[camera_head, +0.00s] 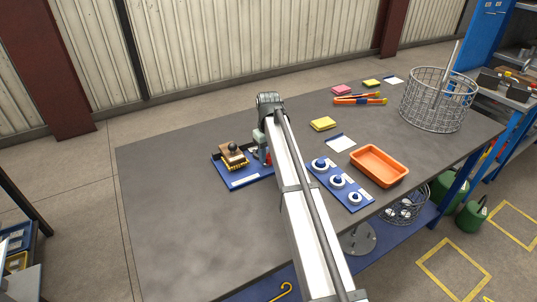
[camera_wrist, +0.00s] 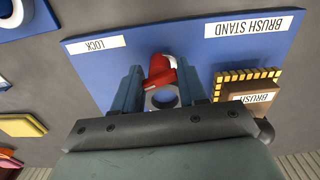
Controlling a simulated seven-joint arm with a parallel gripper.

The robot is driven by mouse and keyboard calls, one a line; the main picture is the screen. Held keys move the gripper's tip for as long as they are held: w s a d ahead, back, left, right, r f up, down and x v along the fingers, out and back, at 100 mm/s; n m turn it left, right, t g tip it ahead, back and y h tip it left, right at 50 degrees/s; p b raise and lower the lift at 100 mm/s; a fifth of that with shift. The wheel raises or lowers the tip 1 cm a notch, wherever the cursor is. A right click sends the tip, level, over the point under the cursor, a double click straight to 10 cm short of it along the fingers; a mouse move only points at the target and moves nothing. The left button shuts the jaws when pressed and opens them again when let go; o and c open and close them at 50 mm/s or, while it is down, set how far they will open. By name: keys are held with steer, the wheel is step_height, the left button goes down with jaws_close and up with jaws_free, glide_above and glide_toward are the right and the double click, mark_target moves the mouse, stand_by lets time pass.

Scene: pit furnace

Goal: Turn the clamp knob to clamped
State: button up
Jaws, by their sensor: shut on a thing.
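A clamp knob (camera_wrist: 160,72), red with a white part, stands on the blue board (camera_wrist: 90,62). A "LOCK" label is on the board's left part in the wrist view and a "BRUSH STAND" label on its right. My gripper (camera_wrist: 163,78) is shut on the knob, with one blue-grey finger on each side. A dark round part shows close behind the knob, between the fingers. In the head view my gripper (camera_head: 264,152) is over the right part of the blue board (camera_head: 226,173), and my arm hides much of it. I cannot tell which setting the knob points to.
A brush (camera_head: 233,156) stands on the same board, close to my gripper. Right of my arm are a blue board with round knobs (camera_head: 338,181), an orange tray (camera_head: 379,165), a yellow block (camera_head: 323,124) and a wire basket (camera_head: 438,99). The table's left part is clear.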

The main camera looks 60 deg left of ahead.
mark_target(268, 154)
steer(key=m, duration=0.4)
steer(key=shift+a+m, duration=0.1)
steer(key=shift+m, duration=0.2)
steer(key=m, duration=0.4)
steer(key=shift+m, duration=0.4)
steer(key=o, duration=0.8)
steer(key=shift+r, duration=0.1)
step_height(268, 154, up, 14)
steer(key=shift+f, duration=0.15)
steer(key=shift+w, duration=0.1)
stand_by(0.5)
